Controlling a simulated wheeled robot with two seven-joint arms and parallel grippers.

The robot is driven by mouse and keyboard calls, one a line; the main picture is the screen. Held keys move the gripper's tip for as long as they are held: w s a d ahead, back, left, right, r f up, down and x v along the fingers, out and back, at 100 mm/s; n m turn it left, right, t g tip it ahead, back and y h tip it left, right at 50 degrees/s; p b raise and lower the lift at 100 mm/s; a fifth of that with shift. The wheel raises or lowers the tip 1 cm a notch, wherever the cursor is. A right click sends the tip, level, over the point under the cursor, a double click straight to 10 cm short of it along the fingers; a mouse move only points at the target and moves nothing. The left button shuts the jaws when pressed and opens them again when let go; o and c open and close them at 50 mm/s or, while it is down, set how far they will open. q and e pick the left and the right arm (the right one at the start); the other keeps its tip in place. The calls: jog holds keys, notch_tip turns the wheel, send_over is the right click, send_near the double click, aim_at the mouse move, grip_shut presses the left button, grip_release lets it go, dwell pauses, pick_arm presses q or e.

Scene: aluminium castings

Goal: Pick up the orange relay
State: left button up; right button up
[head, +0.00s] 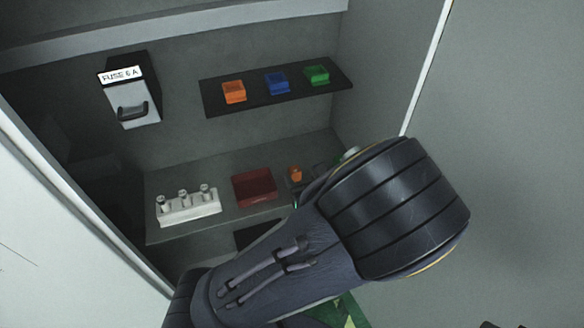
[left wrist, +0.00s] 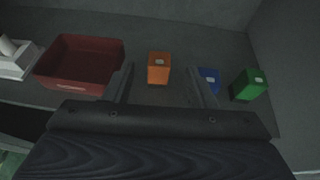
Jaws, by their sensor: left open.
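The orange relay (head: 295,174) is a small block on the lower shelf, right of the red tray. In the left wrist view the orange relay (left wrist: 158,68) stands upright, with a small pale mark on top. My left gripper (left wrist: 160,77) is open, its fingers on either side of the relay in that view, with visible gaps. I cannot tell how far above or short of it the fingers are. In the head view my left arm hides most of the gripper.
A blue relay (left wrist: 209,75) sits partly behind the right finger, with a green relay (left wrist: 249,84) beyond it. The red tray (left wrist: 80,66) is to the left. A white rack (head: 188,207) stands farther left. Orange, blue and green pieces sit on the upper black shelf (head: 212,98).

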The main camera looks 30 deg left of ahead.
aim_at(293, 168)
pick_arm(q)
jog(key=x, duration=0.7)
jog(key=shift+a+f, duration=0.1)
jog(key=shift+f, duration=0.1)
jog(key=shift+c, duration=0.3)
jog(key=c, duration=1)
